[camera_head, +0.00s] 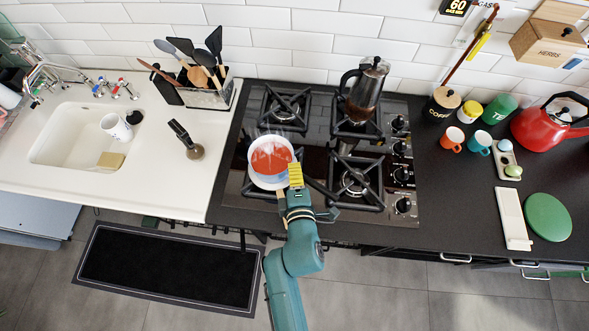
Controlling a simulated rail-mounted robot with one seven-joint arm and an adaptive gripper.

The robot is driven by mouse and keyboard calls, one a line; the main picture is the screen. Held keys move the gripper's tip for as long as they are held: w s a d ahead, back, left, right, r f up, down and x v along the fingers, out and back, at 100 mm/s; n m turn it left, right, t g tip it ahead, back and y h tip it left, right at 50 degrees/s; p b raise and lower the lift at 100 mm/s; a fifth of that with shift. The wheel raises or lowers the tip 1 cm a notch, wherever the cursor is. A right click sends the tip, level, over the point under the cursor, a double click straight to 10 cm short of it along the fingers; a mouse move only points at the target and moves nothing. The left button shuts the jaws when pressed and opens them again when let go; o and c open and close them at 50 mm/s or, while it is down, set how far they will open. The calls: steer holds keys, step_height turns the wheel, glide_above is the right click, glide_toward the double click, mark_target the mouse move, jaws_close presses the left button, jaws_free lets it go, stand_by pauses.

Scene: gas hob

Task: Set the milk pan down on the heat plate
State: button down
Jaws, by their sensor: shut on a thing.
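The milk pan (266,182) is white with steaming red contents. It is at the front left burner of the hob; I cannot tell whether it rests on the grate or hangs just above it. My gripper (296,188) is at the pan's near right side, shut on its handle, which is mostly hidden by the fingers and a yellow striped piece. A flat green round plate (548,217), possibly the heat plate, lies bare on the dark counter at the far right, well away from the pan.
The front right burner (356,182) is empty. A white narrow board (512,218) lies left of the green plate. Orange and teal cups (479,143) and a red kettle (548,127) stand behind.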

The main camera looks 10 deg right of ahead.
steer(key=shift+w, duration=0.1)
stand_by(0.7)
stand_by(0.3)
steer(key=c, duration=1.2)
jaws_free()
steer(key=shift+o, duration=0.2)
steer(key=shift+f, duration=0.4)
steer(key=v, duration=1.2)
steer(key=shift+r, duration=0.25)
